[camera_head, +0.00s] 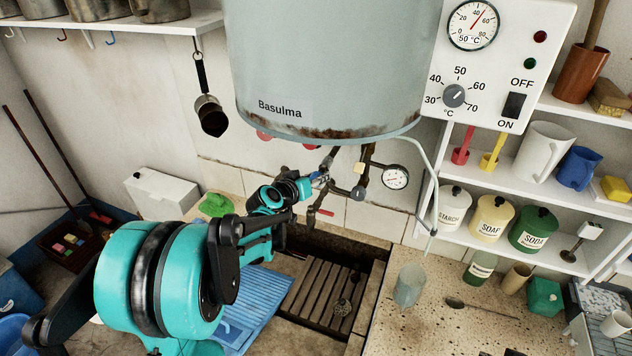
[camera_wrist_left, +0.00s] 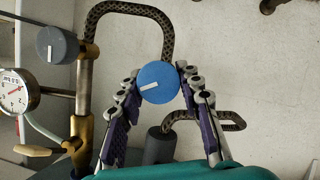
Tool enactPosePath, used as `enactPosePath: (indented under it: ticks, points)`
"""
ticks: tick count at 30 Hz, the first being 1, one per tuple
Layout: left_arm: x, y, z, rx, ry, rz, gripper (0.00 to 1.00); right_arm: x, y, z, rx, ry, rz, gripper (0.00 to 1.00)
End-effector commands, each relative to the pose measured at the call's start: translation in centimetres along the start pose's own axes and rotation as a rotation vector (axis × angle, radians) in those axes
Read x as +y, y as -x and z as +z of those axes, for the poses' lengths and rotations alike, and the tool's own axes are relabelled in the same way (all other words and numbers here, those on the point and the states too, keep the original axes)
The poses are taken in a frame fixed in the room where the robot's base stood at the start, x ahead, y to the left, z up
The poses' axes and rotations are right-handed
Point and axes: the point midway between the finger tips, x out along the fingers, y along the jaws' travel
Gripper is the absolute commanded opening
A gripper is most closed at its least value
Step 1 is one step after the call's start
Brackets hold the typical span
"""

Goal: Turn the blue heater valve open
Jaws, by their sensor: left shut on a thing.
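The blue heater valve is a round knob (camera_wrist_left: 158,82) with a white pointer line, seen face-on in the left wrist view. Its line points left and slightly down. My left gripper (camera_wrist_left: 160,79) has one finger on each side of the knob, with the tips closed against its rim. In the head view my left gripper (camera_head: 314,181) reaches the pipework under the heater tank (camera_head: 330,70), and it mostly hides the knob there. My right gripper is not in view.
A grey knob (camera_wrist_left: 57,45), a pressure gauge (camera_wrist_left: 15,93) and a brass lever (camera_wrist_left: 36,150) sit left of the valve, and a dark grey cylinder (camera_wrist_left: 160,146) lies below it. Shelves of jars stand at right.

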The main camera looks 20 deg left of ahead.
Motion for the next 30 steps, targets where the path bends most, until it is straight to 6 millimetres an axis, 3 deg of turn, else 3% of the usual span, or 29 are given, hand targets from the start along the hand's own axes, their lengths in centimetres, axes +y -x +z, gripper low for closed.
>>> enactPosePath:
  ticks: [30]
  points:
    - [-0.2, -0.1, 0.3, -0.001, 0.834, 0.346, 0.06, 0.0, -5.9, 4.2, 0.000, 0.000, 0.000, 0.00]
